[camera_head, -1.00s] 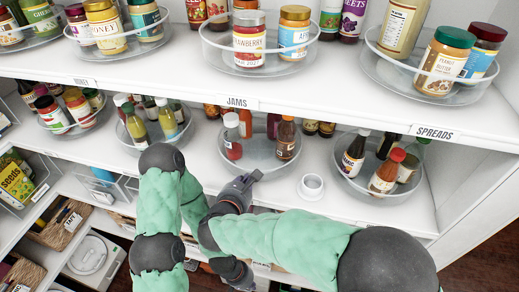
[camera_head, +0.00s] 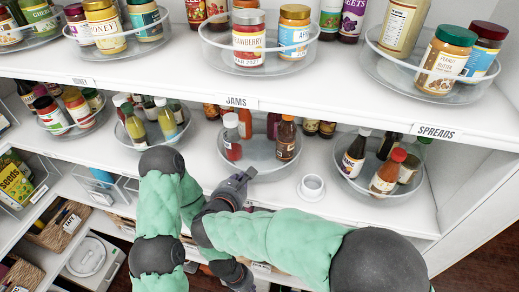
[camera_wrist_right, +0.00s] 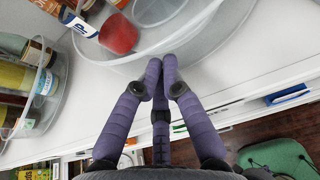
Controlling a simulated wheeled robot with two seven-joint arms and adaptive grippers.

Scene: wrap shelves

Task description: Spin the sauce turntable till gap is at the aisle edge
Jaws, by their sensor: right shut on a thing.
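The sauce turntable (camera_head: 262,163) is a clear round tray on the middle shelf. A red sauce bottle (camera_head: 232,143) with a white cap stands at its left and a brown bottle (camera_head: 285,139) at its right. More bottles stand behind them, and the front part between these two is bare. My right gripper (camera_head: 249,173) is shut at the tray's front rim.
A small white cup-like object (camera_head: 311,187) stands right of the tray near the shelf edge. Another turntable (camera_head: 372,187) with bottles is further right, and one (camera_head: 150,140) is at the left. The jam shelf (camera_head: 180,85) hangs above.

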